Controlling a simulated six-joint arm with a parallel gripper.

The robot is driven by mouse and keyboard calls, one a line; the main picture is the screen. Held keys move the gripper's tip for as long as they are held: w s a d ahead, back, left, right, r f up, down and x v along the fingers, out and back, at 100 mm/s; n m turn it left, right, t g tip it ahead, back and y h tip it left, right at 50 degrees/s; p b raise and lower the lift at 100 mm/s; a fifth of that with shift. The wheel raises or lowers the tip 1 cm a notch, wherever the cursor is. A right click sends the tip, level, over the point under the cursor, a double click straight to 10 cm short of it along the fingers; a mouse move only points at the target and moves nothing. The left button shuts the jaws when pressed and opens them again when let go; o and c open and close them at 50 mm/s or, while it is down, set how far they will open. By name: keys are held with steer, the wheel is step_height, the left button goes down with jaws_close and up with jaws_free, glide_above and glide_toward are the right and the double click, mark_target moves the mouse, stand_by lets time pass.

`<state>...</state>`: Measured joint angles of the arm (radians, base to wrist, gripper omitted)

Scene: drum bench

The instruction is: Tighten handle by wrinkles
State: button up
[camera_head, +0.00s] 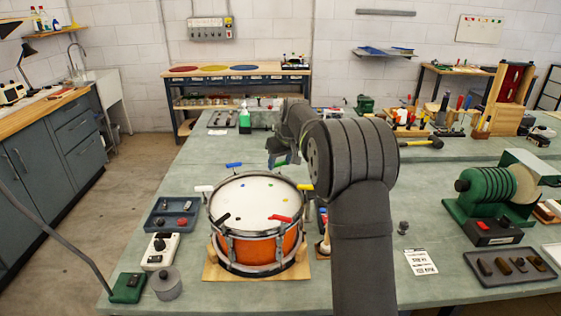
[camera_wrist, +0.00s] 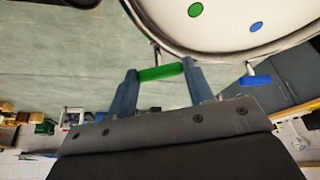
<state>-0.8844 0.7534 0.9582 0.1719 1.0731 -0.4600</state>
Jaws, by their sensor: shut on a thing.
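An orange drum (camera_head: 262,247) with a white head (camera_head: 250,203) and a metal rim stands on a wooden board at the bench's front. Small coloured dots mark the head; I cannot make out wrinkles. Handles around the rim include blue (camera_head: 234,165), white (camera_head: 203,188), black (camera_head: 223,218), red (camera_head: 280,218) and yellow (camera_head: 305,187). In the wrist view, my gripper (camera_wrist: 160,82) is shut on the green handle (camera_wrist: 162,72), one blue finger at each end, just outside the rim. The blue handle (camera_wrist: 256,80) is to its right there.
A tray (camera_head: 172,216), a white switch box (camera_head: 161,250), a grey canister (camera_head: 166,283) and a green box (camera_head: 127,287) stand left of the drum. A green machine (camera_head: 490,195) is at right. The bench is clear left of the far drum edge.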

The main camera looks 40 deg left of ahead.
stand_by(0.3)
steer(key=o, duration=1)
steer(key=shift+r, duration=0.1)
steer(key=v, duration=1.7)
steer(key=shift+d, duration=0.15)
steer(key=shift+s, duration=0.15)
steer(key=x, duration=1.7)
